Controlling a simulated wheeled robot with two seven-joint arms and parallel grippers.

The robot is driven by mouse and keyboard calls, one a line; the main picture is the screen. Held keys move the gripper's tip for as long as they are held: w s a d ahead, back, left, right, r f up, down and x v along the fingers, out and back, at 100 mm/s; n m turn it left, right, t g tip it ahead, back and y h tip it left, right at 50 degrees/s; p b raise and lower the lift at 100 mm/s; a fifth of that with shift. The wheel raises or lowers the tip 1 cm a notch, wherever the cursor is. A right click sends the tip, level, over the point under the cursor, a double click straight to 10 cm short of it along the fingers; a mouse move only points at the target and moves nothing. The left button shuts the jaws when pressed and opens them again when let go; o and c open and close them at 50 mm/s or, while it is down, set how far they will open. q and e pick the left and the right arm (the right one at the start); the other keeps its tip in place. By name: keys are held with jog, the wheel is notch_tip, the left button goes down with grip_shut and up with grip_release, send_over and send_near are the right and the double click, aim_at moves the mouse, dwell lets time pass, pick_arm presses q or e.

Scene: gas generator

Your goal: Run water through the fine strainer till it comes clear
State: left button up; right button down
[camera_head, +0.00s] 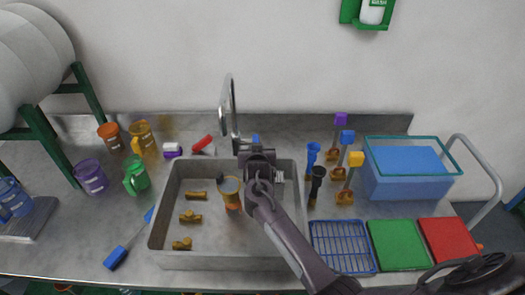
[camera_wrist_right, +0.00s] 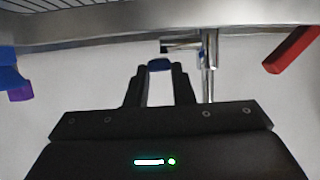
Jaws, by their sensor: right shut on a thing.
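My right gripper (camera_head: 256,152) reaches over the sink (camera_head: 172,240) to its back edge, beside the tall metal faucet (camera_head: 236,120). In the right wrist view its fingers (camera_wrist_right: 161,78) are closed around a small blue handle (camera_wrist_right: 160,64) close to the faucet (camera_wrist_right: 208,62). The blue handle (camera_head: 255,138) also shows just above the gripper in the head view. An amber cup-like vessel with a pale round top (camera_head: 231,192) stands in the sink below the faucet; it may be the fine strainer. I cannot make out any water flow. My left gripper is out of view.
Several brass fittings (camera_head: 191,217) lie in the sink. Coloured mugs (camera_head: 90,177) stand on the left, with a blue brush (camera_head: 117,257) in front. At right are a blue rack (camera_head: 341,247), green and red trays (camera_head: 398,246), and a blue bin (camera_head: 405,178).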

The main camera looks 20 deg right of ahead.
jog(key=shift+w+a+f+m+h, duration=0.1)
jog(key=shift+a+m+h, duration=0.2)
jog(key=shift+m+h, duration=0.1)
jog(key=c, duration=1.2)
grip_release()
jog(key=shift+c, duration=0.2)
jog(key=b+v, duration=0.1)
jog(key=v, duration=0.6)
jog(key=shift+s+a+r, duration=0.2)
jog(key=shift+s+r, duration=0.05)
jog(key=shift+r, duration=0.05)
